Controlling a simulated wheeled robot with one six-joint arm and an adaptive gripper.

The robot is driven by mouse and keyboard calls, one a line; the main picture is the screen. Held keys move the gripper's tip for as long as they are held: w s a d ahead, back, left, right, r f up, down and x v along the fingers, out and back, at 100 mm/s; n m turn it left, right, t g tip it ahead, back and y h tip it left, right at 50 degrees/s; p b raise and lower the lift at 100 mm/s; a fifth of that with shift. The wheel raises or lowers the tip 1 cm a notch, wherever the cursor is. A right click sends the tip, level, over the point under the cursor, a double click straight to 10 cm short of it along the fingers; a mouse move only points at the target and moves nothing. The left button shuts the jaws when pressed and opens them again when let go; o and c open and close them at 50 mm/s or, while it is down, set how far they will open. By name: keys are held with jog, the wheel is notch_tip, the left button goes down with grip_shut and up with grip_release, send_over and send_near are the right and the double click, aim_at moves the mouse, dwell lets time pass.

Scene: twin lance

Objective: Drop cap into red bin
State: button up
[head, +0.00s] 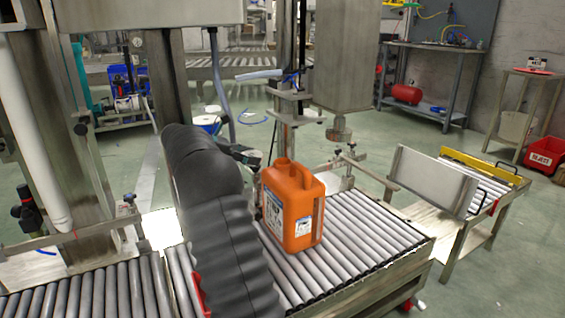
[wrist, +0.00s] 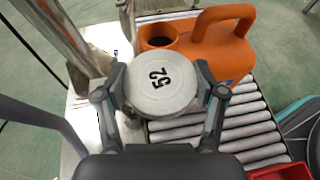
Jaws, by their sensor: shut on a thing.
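A round pale grey cap (wrist: 150,98) marked "52" sits between the two fingers of my gripper (wrist: 161,80) in the wrist view. The gripper is shut on it, one finger on each side. In the head view the gripper is mostly hidden behind my dark arm, and I cannot make out the cap. A red bin (head: 545,154) with a white label stands on the floor at the far right of the head view, well away from the gripper.
An open orange jug (head: 292,208) stands upright on the roller conveyor (head: 375,232), close beyond the gripper. A filling-machine column (head: 345,60) rises behind it. A bench with a yellow bar (head: 480,165) stands to the right. A red item (wrist: 283,172) shows at the wrist view's lower right.

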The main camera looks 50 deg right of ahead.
send_near(290, 161)
jog(key=s+d, duration=0.2)
jog(key=d, duration=0.2)
jog(key=shift+s+d+r, duration=0.1)
jog(key=shift+s+d, duration=0.2)
jog(key=shift+d, duration=0.2)
jog(key=shift+s+d+r, duration=0.1)
jog(key=shift+s+d, duration=0.25)
jog(key=shift+d, duration=0.2)
notch_tip(290, 161, down, 3)
jog(key=shift+w+a+b, duration=0.1)
jog(key=shift+b, duration=0.55)
jog(key=shift+c, duration=0.3)
jog(key=shift+f, duration=0.2)
jog(key=shift+c, duration=0.9)
jog(key=o, duration=1.1)
jog(key=shift+f, duration=0.1)
jog(key=shift+c, duration=0.2)
jog(key=shift+o, duration=0.5)
